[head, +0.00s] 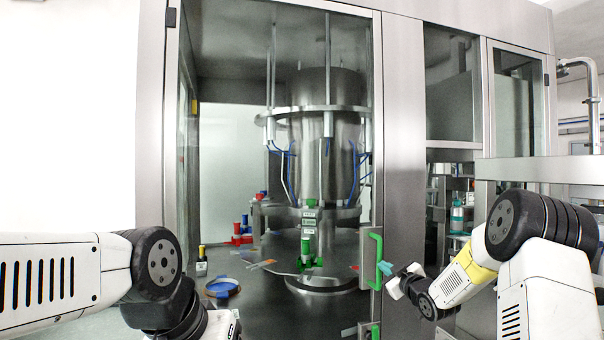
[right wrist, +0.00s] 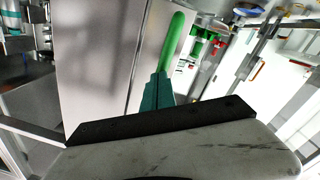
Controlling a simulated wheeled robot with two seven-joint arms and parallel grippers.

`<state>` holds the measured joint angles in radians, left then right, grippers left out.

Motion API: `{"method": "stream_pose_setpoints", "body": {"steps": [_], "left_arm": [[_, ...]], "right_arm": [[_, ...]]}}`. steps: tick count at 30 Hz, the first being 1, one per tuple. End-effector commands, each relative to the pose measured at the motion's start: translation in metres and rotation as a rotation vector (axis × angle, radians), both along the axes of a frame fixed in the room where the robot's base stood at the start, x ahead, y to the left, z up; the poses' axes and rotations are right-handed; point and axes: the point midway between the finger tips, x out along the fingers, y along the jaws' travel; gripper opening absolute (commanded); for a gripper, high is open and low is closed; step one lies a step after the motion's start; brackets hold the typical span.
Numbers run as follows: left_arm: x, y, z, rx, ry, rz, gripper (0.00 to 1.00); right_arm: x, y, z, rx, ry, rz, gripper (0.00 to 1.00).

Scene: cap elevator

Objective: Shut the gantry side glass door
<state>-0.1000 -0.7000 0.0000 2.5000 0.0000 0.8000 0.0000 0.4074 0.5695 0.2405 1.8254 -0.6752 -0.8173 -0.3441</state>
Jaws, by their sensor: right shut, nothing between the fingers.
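The gantry side glass door (head: 225,60) is a tall clear pane in a steel frame, with a hinge at its upper left. Its green handle (head: 375,258) is on the right edge of the door. I cannot tell whether a gap stands between door and frame. My right gripper (head: 385,267) is shut and empty, its teal fingertips just right of the handle. In the right wrist view, the fingers (right wrist: 158,92) point at the lower part of the green handle (right wrist: 174,40); I cannot tell whether they touch. My left arm shows at the left, but its gripper is out of view.
A steel post (head: 404,150) stands right of the door. Behind the glass are a large steel drum (head: 325,160), green clamps, red and blue pieces (head: 241,232) and a blue ring (head: 222,288) on a metal deck. A teal bottle (head: 457,217) stands at the right.

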Motion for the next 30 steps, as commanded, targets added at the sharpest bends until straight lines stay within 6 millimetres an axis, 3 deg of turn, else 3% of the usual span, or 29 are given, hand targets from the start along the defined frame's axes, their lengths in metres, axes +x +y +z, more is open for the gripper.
{"method": "stream_pose_setpoints", "body": {"steps": [15, 30], "left_arm": [[0.000, 0.000, 0.000, 0.000, 0.000, 0.000, 0.64], [0.000, 0.000, 0.000, 0.000, 0.000, 0.000, 0.64]], "right_arm": [[-0.001, 0.000, 0.000, 0.000, 0.000, 0.000, 0.00], [-0.034, -0.010, 0.000, -0.001, 0.001, -0.001, 0.00]]}}
